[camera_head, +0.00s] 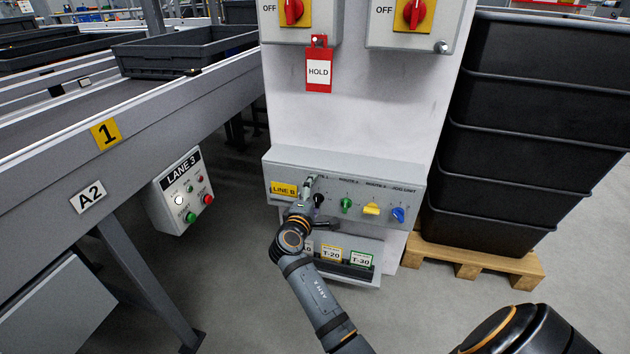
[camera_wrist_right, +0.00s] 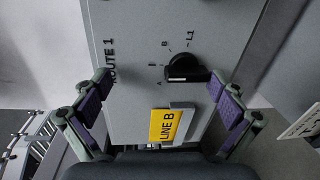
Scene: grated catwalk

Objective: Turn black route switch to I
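The black route switch (camera_head: 319,201) is the leftmost knob on the grey control box (camera_head: 340,178). In the right wrist view the black switch (camera_wrist_right: 186,69) is large, with small marks around its dial and "ROUTE 1" beside it. The mark letters and the exact pointer setting are hard to read. My right gripper (camera_head: 307,187) is at the left end of the box, close to the black switch. In the right wrist view its two fingers (camera_wrist_right: 165,85) are spread apart, with the switch between and ahead of them; no contact shows. My left gripper is not in view.
Green (camera_head: 346,205), yellow (camera_head: 371,209) and blue (camera_head: 398,214) knobs sit to the right. A yellow LINE B label (camera_head: 284,189) is on the box. A tag shelf (camera_head: 345,268) hangs below. A conveyor (camera_head: 60,130) stands left, stacked black crates (camera_head: 535,120) right.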

